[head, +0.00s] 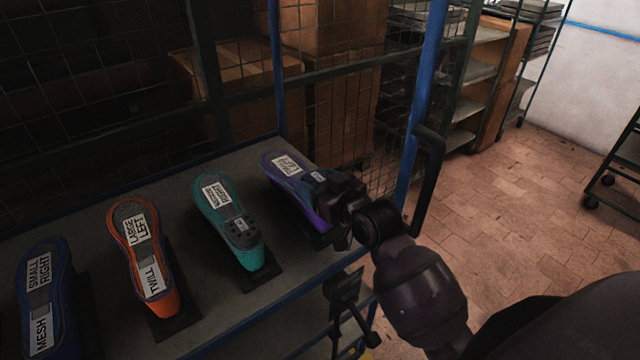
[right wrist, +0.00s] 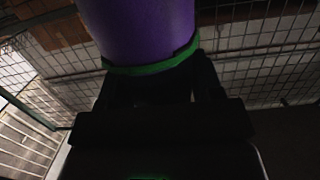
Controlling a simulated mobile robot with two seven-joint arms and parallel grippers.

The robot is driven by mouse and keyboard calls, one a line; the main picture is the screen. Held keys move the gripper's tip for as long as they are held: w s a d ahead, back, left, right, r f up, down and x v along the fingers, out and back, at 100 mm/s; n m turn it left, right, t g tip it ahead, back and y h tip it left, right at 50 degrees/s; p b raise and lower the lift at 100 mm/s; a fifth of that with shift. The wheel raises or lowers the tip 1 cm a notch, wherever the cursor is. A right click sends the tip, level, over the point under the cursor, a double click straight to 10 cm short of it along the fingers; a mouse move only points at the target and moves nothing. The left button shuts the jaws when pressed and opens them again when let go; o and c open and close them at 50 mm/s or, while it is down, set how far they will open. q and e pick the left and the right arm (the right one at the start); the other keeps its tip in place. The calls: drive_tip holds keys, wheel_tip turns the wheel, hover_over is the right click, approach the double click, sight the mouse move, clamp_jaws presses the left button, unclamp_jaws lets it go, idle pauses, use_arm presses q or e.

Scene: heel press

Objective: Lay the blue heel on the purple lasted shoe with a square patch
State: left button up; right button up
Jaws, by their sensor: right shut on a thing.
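The purple lasted shoe (head: 284,180) lies sole up at the right end of the shelf, with a pale label on its front part and a smaller label nearer its heel end. My right gripper (head: 333,198) is at its heel end and hides part of it. In the right wrist view the purple shoe (right wrist: 140,28) shows a green edge band, just ahead of my right gripper (right wrist: 158,88). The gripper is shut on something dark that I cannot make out. No blue heel shows clearly, and I cannot tell whether it touches the sole. My left gripper is not in view.
A teal shoe (head: 227,215), an orange shoe (head: 157,285) and a blue shoe (head: 62,325) stand left of the purple one on the shelf (head: 180,195). A blue post (head: 424,95) and wire mesh stand close behind my right gripper. Floor (head: 545,205) is open at right.

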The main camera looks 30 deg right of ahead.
drive_tip(key=shift+f, duration=0.6)
idle(0.6)
drive_tip(key=o, duration=1.1)
drive_tip(key=b+v, duration=0.1)
drive_tip(key=v, duration=0.9)
drive_tip(key=shift+s+d, duration=0.1)
drive_tip(key=shift+s, duration=0.3)
drive_tip(key=shift+f, duration=0.1)
drive_tip(key=s+f+g, duration=0.1)
drive_tip(key=s+f, duration=0.3)
drive_tip(key=f, duration=0.4)
drive_tip(key=s+f+g+h, duration=0.1)
drive_tip(key=s+f, duration=0.2)
drive_tip(key=f, duration=0.5)
drive_tip(key=s+f+g+h, duration=0.1)
drive_tip(key=s+f, duration=0.3)
drive_tip(key=f, duration=0.4)
drive_tip(key=shift+s+f+m+g, duration=0.3)
drive_tip(key=shift+s+f+g, duration=0.1)
drive_tip(key=shift+g, duration=0.2)
